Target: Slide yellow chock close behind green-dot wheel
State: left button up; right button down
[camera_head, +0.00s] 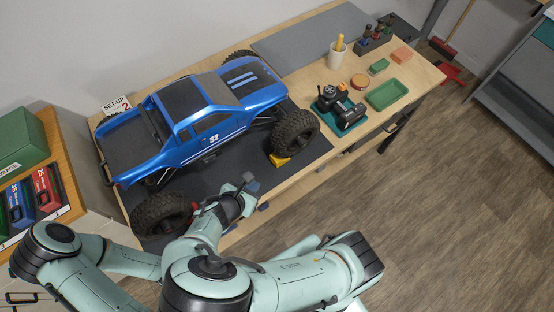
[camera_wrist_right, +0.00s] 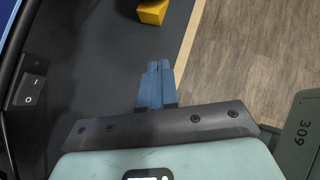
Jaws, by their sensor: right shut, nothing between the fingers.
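The yellow chock (camera_head: 279,160) lies on the dark mat (camera_head: 318,146), just behind and below the near front wheel (camera_head: 295,133) of the blue truck (camera_head: 215,113). I cannot tell whether chock and wheel touch. No green dot shows on any visible wheel. The chock also shows at the top of the right wrist view (camera_wrist_right: 153,11). My right gripper (camera_head: 250,184) is beside the truck, left of and below the chock in the head view. Its blue fingers (camera_wrist_right: 157,85) are together and empty, with a gap to the chock. My left gripper is not in view.
The near rear wheel (camera_head: 160,213) stands close to my right wrist. A black switch (camera_wrist_right: 31,90) shows at the left of the wrist view. A controller (camera_head: 340,107), a green tray (camera_head: 386,94) and a cup (camera_head: 337,56) stand farther right. The bench edge runs beside the mat.

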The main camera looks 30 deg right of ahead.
aim_at(276, 162)
jog(key=b+x, duration=0.3)
jog(key=x, duration=0.2)
jog(key=b+x, duration=0.4)
jog(key=x, duration=0.1)
jog(key=shift+s+f, duration=0.2)
jog(key=shift+f, duration=0.15)
jog(key=w+d, duration=0.2)
jog(key=shift+d+r, duration=0.35)
jog(key=shift+w+d, duration=0.25)
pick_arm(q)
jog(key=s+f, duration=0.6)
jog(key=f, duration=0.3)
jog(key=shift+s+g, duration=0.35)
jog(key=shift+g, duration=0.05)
pick_arm(e)
jog(key=shift+r, duration=0.1)
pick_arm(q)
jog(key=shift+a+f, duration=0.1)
pick_arm(e)
jog(key=shift+w+d+r, duration=0.1)
jog(key=shift+w+d, duration=0.15)
jog(key=shift+d, duration=0.35)
jog(key=shift+w+d, duration=0.1)
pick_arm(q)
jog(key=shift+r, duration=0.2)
